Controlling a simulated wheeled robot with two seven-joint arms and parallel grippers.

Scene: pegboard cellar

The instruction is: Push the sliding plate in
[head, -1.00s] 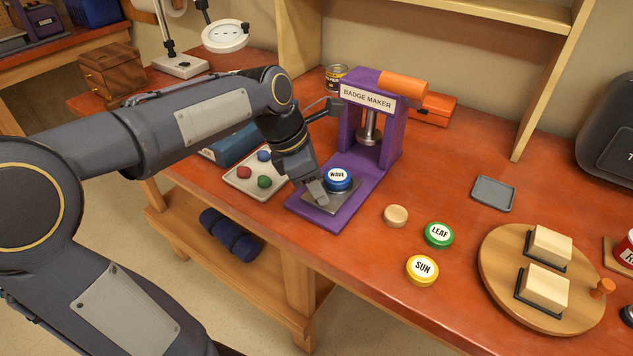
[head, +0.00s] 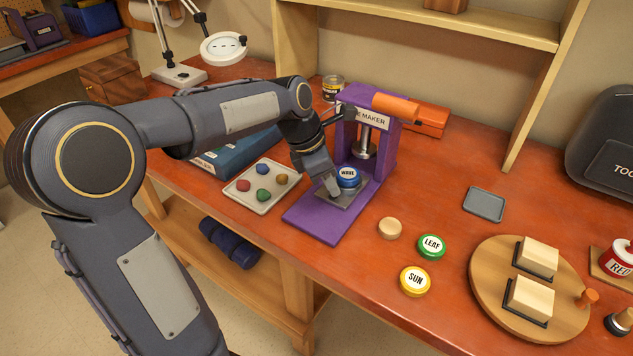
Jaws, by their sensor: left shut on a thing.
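The purple badge maker (head: 392,142) stands on the workbench with its orange handle at the top. Its grey sliding plate (head: 349,202) lies on the purple base, close in front of the press column, with bare purple base showing nearer the bench's front edge. A blue WAVE badge (head: 348,177) sits on the plate. My left gripper (head: 332,187) is shut on the plate's near-left part, beside the badge. The exact grip is partly hidden by the fingers. My right gripper is out of view.
A tray of coloured pieces (head: 242,200) lies left of the base, near a blue box (head: 225,160). A round board (head: 480,275) holds two blocks.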

